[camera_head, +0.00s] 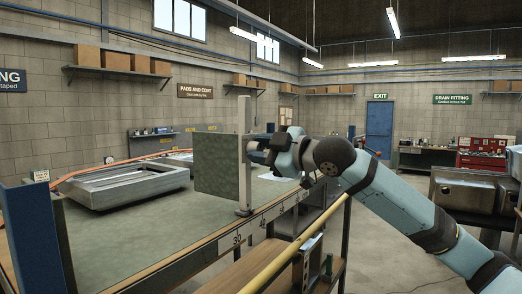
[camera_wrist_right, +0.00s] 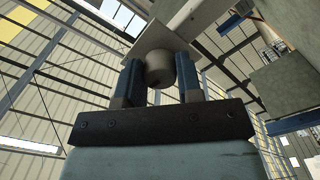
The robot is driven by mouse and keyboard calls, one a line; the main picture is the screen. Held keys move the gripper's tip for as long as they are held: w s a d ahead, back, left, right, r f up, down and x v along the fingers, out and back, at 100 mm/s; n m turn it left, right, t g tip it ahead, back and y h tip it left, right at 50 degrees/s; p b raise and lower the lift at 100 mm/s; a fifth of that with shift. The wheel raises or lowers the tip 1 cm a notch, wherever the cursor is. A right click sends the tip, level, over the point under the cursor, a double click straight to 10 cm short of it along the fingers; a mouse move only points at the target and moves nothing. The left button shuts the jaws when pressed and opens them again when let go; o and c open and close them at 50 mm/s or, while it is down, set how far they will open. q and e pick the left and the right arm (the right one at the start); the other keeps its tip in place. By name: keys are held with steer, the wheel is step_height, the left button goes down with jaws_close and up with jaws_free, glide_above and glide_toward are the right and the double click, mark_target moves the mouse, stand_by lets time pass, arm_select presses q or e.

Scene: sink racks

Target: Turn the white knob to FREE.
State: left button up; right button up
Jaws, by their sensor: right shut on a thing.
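A pale, rounded knob (camera_wrist_right: 160,69) sits between the two dark blue fingers of my right gripper (camera_wrist_right: 160,78) in the right wrist view. The gripper is shut on it. A pale flat plate (camera_wrist_right: 157,37) shows just beyond the knob. In the head view my right gripper (camera_head: 258,149) reaches left to an upright pale post (camera_head: 244,118) at the bench's edge. The knob is hidden there by the gripper and post. No FREE mark can be read in either view, so the knob's setting cannot be told. My left gripper is not in view.
A square grey-green panel (camera_head: 217,164) stands beside the post. A steel sink frame (camera_head: 128,184) lies on the bench (camera_head: 150,232) at left. A yellow rail (camera_head: 290,258) runs along the bench front. Steel sinks (camera_head: 464,192) stand at right.

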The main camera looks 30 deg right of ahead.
steer(key=n, duration=0.5)
steer(key=shift+n, duration=0.3)
steer(key=n, duration=0.4)
steer(key=shift+n, duration=0.3)
steer(key=o, duration=0.9)
